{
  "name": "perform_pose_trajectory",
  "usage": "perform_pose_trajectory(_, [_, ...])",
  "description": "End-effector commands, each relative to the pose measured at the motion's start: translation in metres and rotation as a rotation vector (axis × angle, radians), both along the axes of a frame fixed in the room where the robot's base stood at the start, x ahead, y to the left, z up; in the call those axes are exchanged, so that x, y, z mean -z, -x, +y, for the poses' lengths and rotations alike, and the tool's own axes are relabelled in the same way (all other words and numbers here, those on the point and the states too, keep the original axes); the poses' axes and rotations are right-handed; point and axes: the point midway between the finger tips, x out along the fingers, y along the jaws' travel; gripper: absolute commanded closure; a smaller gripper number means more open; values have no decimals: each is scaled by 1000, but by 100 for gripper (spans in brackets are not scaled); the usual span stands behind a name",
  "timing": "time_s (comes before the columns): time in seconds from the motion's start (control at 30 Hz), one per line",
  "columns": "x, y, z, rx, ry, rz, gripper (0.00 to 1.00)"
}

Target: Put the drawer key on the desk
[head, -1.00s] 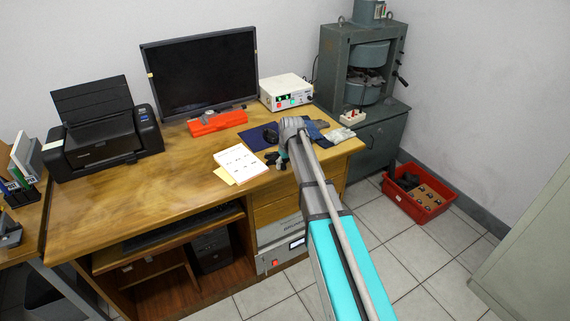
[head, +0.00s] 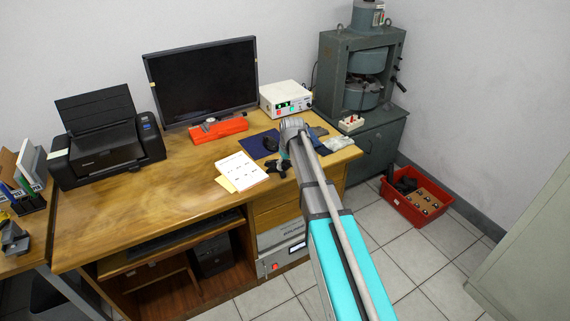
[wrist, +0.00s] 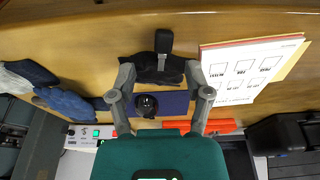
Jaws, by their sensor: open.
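I cannot make out the drawer key in either view. The wooden desk (head: 140,205) fills much of the head view, and its bare wood also shows in the wrist view (wrist: 90,35). My gripper (wrist: 160,76) is open over the desk's right part, its two grey fingers spread apart. A black object with a strap-like piece (wrist: 163,42) shows between and beyond the fingertips; I cannot tell what it is or whether they touch it. In the head view my arm partly covers this spot. The drawers (head: 277,216) are below the desktop there.
A black mouse (wrist: 147,106) is on a blue mat (wrist: 175,103). White papers (head: 241,171), a red-orange tool (head: 218,129), a monitor (head: 203,80), a printer (head: 105,150) and gloves (wrist: 65,102) are on the desk. Its left middle is clear. A red crate (head: 408,211) stands on the floor.

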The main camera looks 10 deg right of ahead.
Motion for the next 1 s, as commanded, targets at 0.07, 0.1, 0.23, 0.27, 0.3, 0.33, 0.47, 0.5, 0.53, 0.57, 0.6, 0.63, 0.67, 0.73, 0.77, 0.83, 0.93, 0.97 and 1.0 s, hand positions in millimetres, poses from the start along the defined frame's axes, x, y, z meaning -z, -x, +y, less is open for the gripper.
perform_pose_trajectory(0.07, [-11, 2, 0, 0, 0, 0, 36])
perform_pose_trajectory(0.1, [-15, 3, -1, 0, 0, 0, 36])
perform_pose_trajectory(0.23, [-25, 5, -2, 0, 0, 0, 36])
perform_pose_trajectory(0.27, [-28, 6, -2, 0, 0, 0, 36])
perform_pose_trajectory(0.3, [-31, 6, -2, 0, 0, 0, 36])
perform_pose_trajectory(0.33, [-33, 7, -2, 0, 0, 0, 36])
perform_pose_trajectory(0.47, [-44, 9, -3, 0, 0, 0, 36])
perform_pose_trajectory(0.5, [-47, 10, -3, 0, 0, 0, 36])
perform_pose_trajectory(0.53, [-50, 11, -3, 0, 0, 0, 36])
perform_pose_trajectory(0.57, [-52, 11, -3, 0, 0, 0, 36])
perform_pose_trajectory(0.6, [-56, 12, -4, 0, 0, 0, 36])
perform_pose_trajectory(0.63, [-58, 12, -4, 0, 0, 0, 36])
perform_pose_trajectory(0.67, [-60, 13, -4, 0, 0, 0, 36])
perform_pose_trajectory(0.73, [-66, 14, -4, 0, 0, 0, 36])
perform_pose_trajectory(0.77, [-68, 15, -4, 0, 0, 0, 36])
perform_pose_trajectory(0.83, [-72, 16, -5, 0, 0, 0, 36])
perform_pose_trajectory(0.93, [-77, 17, -5, 0, 0, 0, 36])
perform_pose_trajectory(0.97, [-78, 17, -5, 0, 0, 0, 36])
perform_pose_trajectory(1.0, [-80, 18, -5, 0, 0, 0, 36])
